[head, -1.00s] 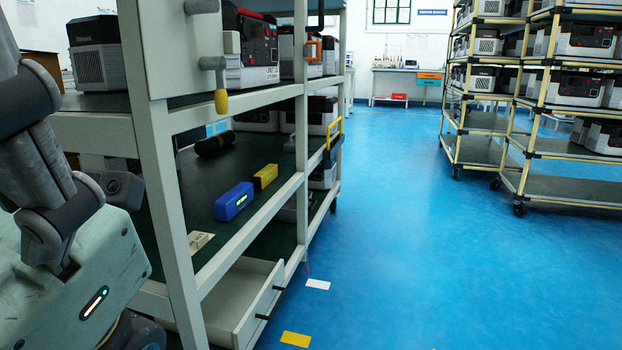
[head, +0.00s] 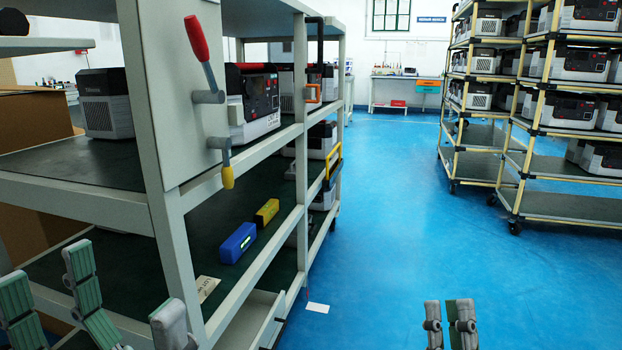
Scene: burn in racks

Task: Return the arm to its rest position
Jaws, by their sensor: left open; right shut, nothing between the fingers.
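My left gripper (head: 95,300) is at the lower left of the head view, in front of the near end of the rack. Its green-padded fingers are spread apart, open and empty. My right gripper (head: 449,322) shows at the bottom edge, right of centre, over the blue floor. Its fingers are together with nothing seen between them. Both grippers are cut off by the bottom edge, and most of both arms is out of view.
A grey rack (head: 160,215) stands close on the left, with a red-handled lever (head: 197,40) and a yellow-handled lever (head: 228,172) on its panel. A blue box (head: 237,243) and a yellow box (head: 267,212) sit on its lower shelf. Blue floor (head: 390,220) is open at centre.

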